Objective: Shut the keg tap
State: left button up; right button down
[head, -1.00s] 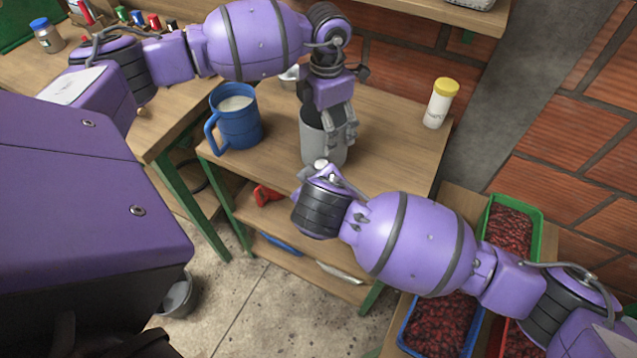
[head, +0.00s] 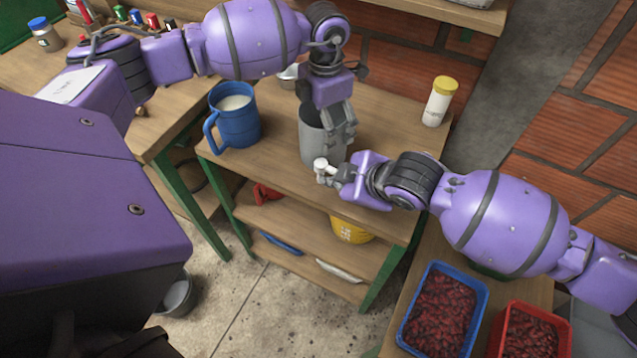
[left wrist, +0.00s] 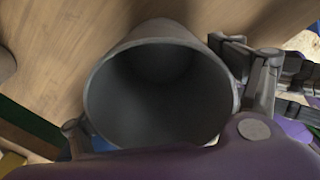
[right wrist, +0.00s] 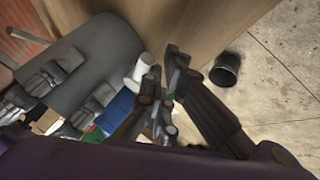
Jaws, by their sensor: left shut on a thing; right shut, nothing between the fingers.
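The keg is a grey open-topped cylinder (head: 312,140) on the wooden table in the head view. The left wrist view looks into its hollow mouth (left wrist: 155,95). My left gripper (head: 338,138) points down and is shut on the keg, with fingers at its rim. A small white tap (head: 320,166) sticks out low on the keg's near side; it also shows in the right wrist view (right wrist: 142,67). My right gripper (head: 337,177) is shut and empty, with its fingertips close beside the tap. I cannot tell whether they touch, or whether the tap is open.
A blue mug (head: 236,118) with pale liquid stands left of the keg. A yellow-capped bottle (head: 438,102) stands behind right. Below are a yellow tub (head: 350,229) and a dark bucket (head: 178,296) on the floor. Crates of red fruit (head: 440,312) are at lower right.

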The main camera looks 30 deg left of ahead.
jog(key=shift+w+d+n+g, duration=0.15)
jog(key=shift+w+n+g, duration=0.3)
jog(key=shift+n, duration=0.15)
jog(key=shift+w+d, duration=0.1)
jog(key=shift+w, duration=0.35)
dwell(0.9)
dwell(0.5)
